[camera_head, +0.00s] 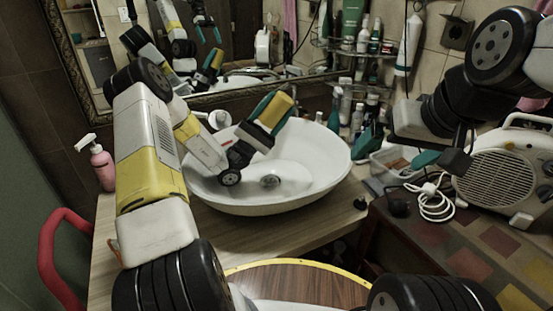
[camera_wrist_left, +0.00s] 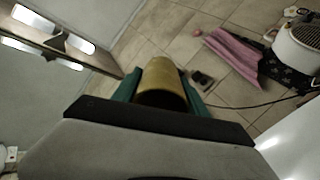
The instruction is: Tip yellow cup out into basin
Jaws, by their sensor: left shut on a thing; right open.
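The yellow cup (camera_head: 275,111) is held tilted above the white basin (camera_head: 338,176), over its back part. My left gripper (camera_head: 268,108) is shut on the cup, with a green finger on each side of it. In the left wrist view the cup (camera_wrist_left: 163,84) sits between the two green fingers (camera_wrist_left: 160,88); its inside is dark and I cannot tell what it holds. The basin's drain shows and no pool of liquid is visible. My right gripper (camera_head: 437,160) is at the right, apart from the basin, and is open and empty.
A clear plastic box (camera_head: 396,166), a white cable (camera_head: 431,204) and a white radio-like appliance (camera_head: 497,176) are at the right.

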